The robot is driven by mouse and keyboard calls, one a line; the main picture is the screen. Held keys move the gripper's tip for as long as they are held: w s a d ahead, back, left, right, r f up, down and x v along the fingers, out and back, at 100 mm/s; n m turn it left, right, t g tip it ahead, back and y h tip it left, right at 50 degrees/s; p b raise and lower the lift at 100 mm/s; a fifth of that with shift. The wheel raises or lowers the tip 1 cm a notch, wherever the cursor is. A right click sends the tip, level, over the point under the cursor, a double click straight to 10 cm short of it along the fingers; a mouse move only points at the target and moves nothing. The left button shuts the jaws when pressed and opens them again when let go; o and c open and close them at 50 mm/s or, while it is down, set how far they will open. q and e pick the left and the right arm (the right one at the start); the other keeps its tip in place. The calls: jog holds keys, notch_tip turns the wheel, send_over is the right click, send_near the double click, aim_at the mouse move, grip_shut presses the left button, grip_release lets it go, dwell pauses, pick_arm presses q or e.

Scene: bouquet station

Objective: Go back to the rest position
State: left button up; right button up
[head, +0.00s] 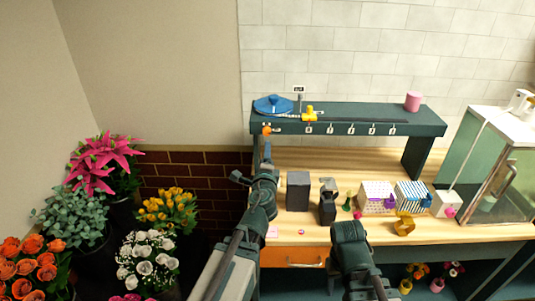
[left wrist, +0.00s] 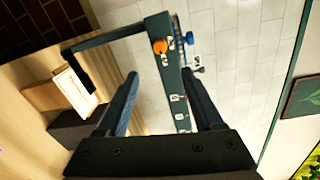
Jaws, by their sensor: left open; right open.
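My left arm reaches up from the lower left in the head view. Its gripper (head: 265,152) is in front of the left end of the dark green shelf (head: 350,113). In the left wrist view my left gripper (left wrist: 160,75) has its two fingers wide apart with nothing between them, and the shelf (left wrist: 163,88) lies beyond. My right gripper (head: 348,232) is low over the front edge of the workbench (head: 400,233), seen from behind. Its fingertips are mostly hidden, and no held thing shows.
A dark grey box (head: 298,191), patterned boxes (head: 377,196) and a gold tape roll (head: 404,223) stand on the bench. An orange knob (left wrist: 159,46) is on the shelf front. A glass case (head: 485,165) stands right, potted flowers (head: 150,258) left.

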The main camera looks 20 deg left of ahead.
pick_arm(q)
jog(key=s+d+f+n+g, duration=0.3)
jog(key=s+f+n+g, duration=0.25)
jog(key=f, duration=0.25)
jog(key=s+d+f+n+g, duration=0.3)
jog(key=s+f+n+g, duration=0.2)
jog(key=f+n, duration=0.15)
jog(key=s+d+f+g+h, duration=0.1)
jog(key=s+d+f+g, duration=0.2)
jog(key=s+d, duration=0.2)
jog(key=s+d+f+n+g+h, duration=0.1)
jog(key=s+d+f+g+h, duration=0.1)
jog(key=s+d, duration=0.3)
jog(key=s+f+g, duration=0.1)
jog(key=s, duration=0.3)
jog(key=shift+s+d+h, duration=0.2)
jog(key=shift+d+h, duration=0.1)
jog(key=shift+d, duration=0.1)
jog(key=shift+g, duration=0.25)
